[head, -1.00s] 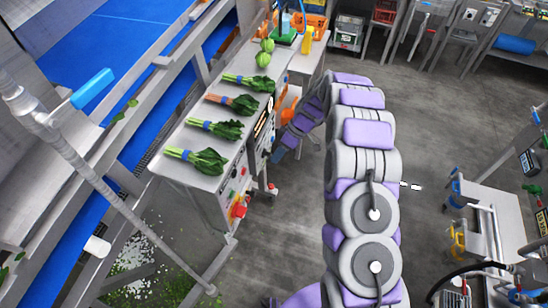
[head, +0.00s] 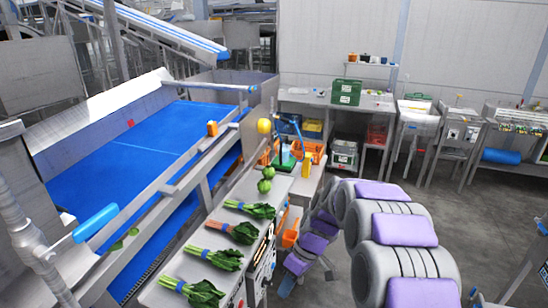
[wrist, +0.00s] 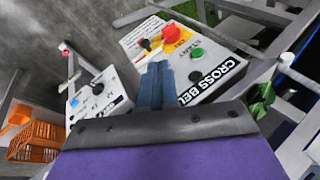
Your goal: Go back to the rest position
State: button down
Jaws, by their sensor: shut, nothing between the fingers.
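My gripper (wrist: 157,86) shows in the wrist view with its two blue-grey fingers together and nothing between them. It points toward a white control panel (wrist: 222,66) with red and green buttons and the lettering "CROSS BEL". I cannot tell whether the fingertips touch the panel. In the head view my purple and grey arm reaches forward, then bends down beside the right side of the metal counter. The gripper end (wrist: 157,86) is low there and small in that view.
Several bunches of leafy greens (head: 214,257) and round green vegetables (head: 265,180) lie on the counter (head: 165,296). A blue belt (head: 130,145) runs at left. Orange crates (wrist: 37,138) stand near the panel. Grey floor (head: 455,215) is open at right.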

jog(key=s+d+r+m+h, duration=0.1)
jog(key=s+d+r+m, duration=0.3)
jog(key=s, duration=0.5)
jog(key=s+d+r+m+h, duration=0.1)
jog(key=s+r+h, duration=0.1)
jog(key=s+r, duration=0.55)
jog(key=s+d+m+h, duration=0.1)
jog(key=s+d+m, duration=0.1)
jog(key=s, duration=0.6)
jog(key=s+d+m+t, duration=0.1)
jog(key=s+d+m, duration=0.2)
jog(key=s, duration=0.5)
jog(key=shift+s+d+f+m+h, duration=0.2)
jog(key=shift+d+f+m+h, duration=0.1)
jog(key=shift+f+h, duration=0.1)
jog(key=shift+w, duration=0.1)
